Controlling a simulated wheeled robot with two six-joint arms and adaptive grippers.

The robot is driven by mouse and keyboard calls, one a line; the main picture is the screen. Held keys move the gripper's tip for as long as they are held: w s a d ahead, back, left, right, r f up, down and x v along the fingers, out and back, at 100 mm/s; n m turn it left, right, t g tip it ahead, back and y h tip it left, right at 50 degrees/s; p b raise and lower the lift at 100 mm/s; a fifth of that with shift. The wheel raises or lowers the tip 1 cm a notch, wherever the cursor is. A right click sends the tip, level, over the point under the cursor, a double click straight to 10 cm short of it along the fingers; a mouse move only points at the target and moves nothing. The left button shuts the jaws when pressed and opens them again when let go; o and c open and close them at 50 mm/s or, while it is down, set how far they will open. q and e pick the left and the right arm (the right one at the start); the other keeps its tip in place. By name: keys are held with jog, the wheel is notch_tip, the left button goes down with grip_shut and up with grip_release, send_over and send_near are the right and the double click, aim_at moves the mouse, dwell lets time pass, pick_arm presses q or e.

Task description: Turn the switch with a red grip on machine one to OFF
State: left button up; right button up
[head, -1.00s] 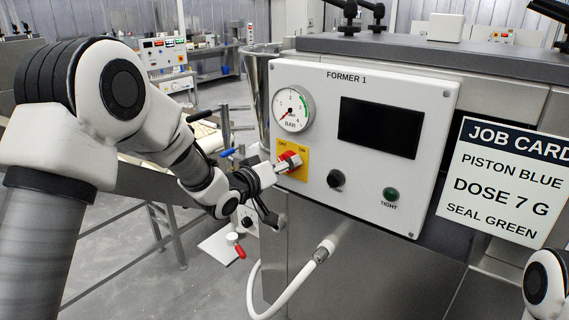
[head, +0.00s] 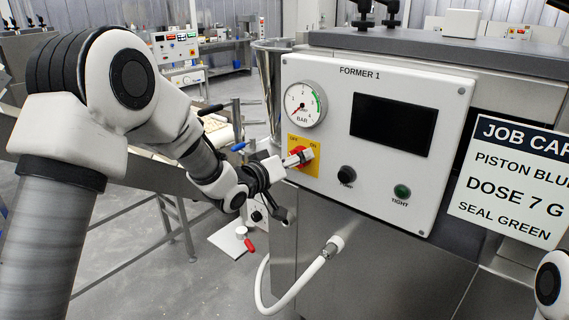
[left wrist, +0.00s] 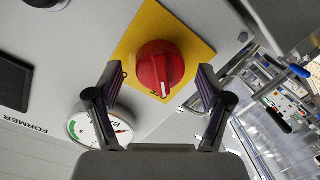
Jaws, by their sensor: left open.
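The switch with a red grip (left wrist: 160,68) sits on a yellow plate (left wrist: 190,36) in the left wrist view. A white mark on the grip points toward the bottom of that view; I cannot read the labels there. In the head view the yellow plate (head: 296,174) carries OFF at left and ON at right, on the FORMER 1 panel (head: 330,95). My left gripper (left wrist: 160,82) is open, one finger on each side of the red grip, with no clear contact. In the head view a fingertip partly hides the grip. My right gripper is out of view.
The panel holds a pressure gauge (head: 305,104), a dark screen (head: 394,124), a black knob (head: 347,175) and a green TIGHT button (head: 402,191). A job card (head: 510,180) is at right. A white hose (head: 290,298) hangs below. A metal hopper (head: 270,85) stands behind the panel.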

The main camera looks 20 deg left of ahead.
pick_arm(q)
jog(key=v, duration=1.1)
jog(key=shift+s, duration=0.3)
jog(key=shift+r, duration=0.15)
jog(key=shift+a, duration=0.1)
jog(key=s+d+f+g+y+b, duration=0.1)
jog(key=s+f+g, duration=0.25)
jog(key=f, duration=1.15)
jog(key=s+d+f+g+y+b, duration=0.1)
jog(key=s+d+f+g+b, duration=0.2)
jog(key=f, duration=1.3)
jog(key=s+a+f+m+g+y, duration=0.1)
jog(key=s+f+g, duration=0.2)
jog(key=s+f, duration=0.3)
jog(key=s+a+f+g+y, duration=0.1)
jog(key=s+f, duration=0.4)
jog(key=s, duration=0.7)
jog(key=s+a+f+m+g+y, duration=0.1)
jog(key=s+a+f+g, duration=0.1)
jog(key=s+f+g, duration=0.3)
jog(key=s+f, duration=0.1)
jog(key=s, duration=0.3)
jog(key=shift+s+a+f+m+y, duration=0.15)
jog(key=shift+s+f+m+y, duration=0.15)
jog(key=shift+f+y, duration=0.1)
